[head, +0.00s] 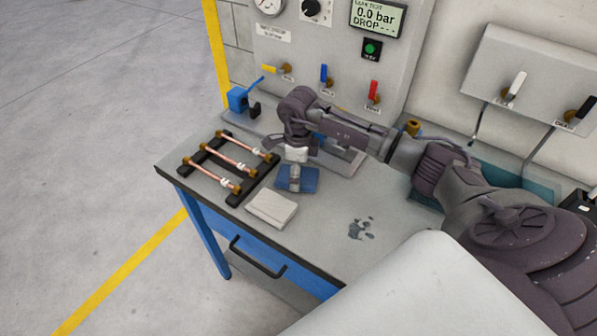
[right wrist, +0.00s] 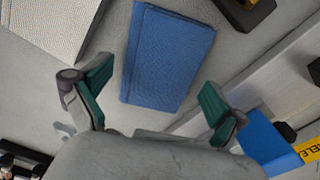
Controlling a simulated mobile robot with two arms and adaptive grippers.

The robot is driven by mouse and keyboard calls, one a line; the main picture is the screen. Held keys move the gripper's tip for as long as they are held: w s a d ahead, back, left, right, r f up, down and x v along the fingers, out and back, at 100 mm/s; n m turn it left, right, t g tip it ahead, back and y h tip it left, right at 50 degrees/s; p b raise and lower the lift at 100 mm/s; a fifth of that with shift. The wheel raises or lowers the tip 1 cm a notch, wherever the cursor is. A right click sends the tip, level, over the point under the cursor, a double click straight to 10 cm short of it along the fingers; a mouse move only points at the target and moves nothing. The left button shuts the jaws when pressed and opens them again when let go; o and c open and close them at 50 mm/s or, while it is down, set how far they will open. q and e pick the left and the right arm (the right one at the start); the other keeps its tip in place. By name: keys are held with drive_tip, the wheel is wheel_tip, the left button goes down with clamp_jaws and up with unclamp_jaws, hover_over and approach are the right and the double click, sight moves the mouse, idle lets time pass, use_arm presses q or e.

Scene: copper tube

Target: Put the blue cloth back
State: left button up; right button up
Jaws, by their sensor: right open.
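The blue cloth (head: 309,183) is folded and lies on the grey bench top. In the right wrist view the blue cloth (right wrist: 168,55) lies flat, ahead of and between the spread fingers. My right gripper (head: 295,175) is over the cloth and hides part of it in the head view. In the right wrist view the right gripper (right wrist: 155,82) is open with nothing between its fingers; I cannot tell how high it is above the cloth. My left gripper is not in view.
A folded white cloth (head: 271,208) lies just in front of the blue one. A black rack (head: 245,190) with copper tubes stands left. A blue vise (head: 238,99) stands behind. A dark wet patch (head: 361,229) marks the bench right of the cloths. The valve panel (head: 330,45) rises behind.

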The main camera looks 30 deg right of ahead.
wheel_tip(320, 180, up, 12)
drive_tip(key=b, duration=0.3)
drive_tip(key=shift+f, duration=0.15)
idle(0.4)
